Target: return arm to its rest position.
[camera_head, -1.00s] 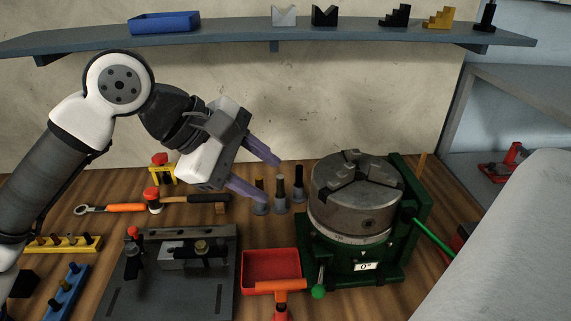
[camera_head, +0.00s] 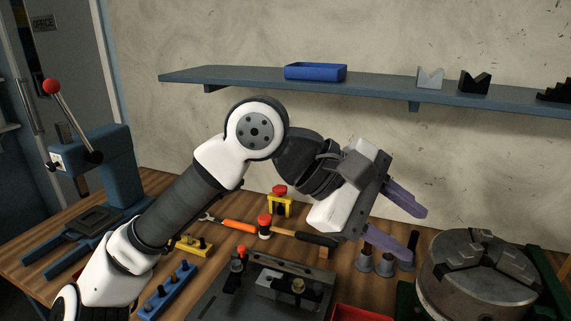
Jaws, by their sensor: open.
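My gripper (camera_head: 410,222) is at the right of centre, above the wooden bench. Its two purple fingers are spread apart and point right and down. Nothing is between them. My arm reaches up from the lower left, bends at a white joint, and runs down to the gripper. The fingers are above and near several small grey-based holders (camera_head: 384,262) on the bench; I cannot tell the exact gap.
A chuck (camera_head: 470,285) stands at the lower right. A fixture plate (camera_head: 215,297) and red tray (camera_head: 360,313) lie in front. A hammer (camera_head: 300,236) lies behind. A blue press (camera_head: 120,170) stands left. A shelf (camera_head: 380,92) with a blue tray (camera_head: 315,72) hangs above.

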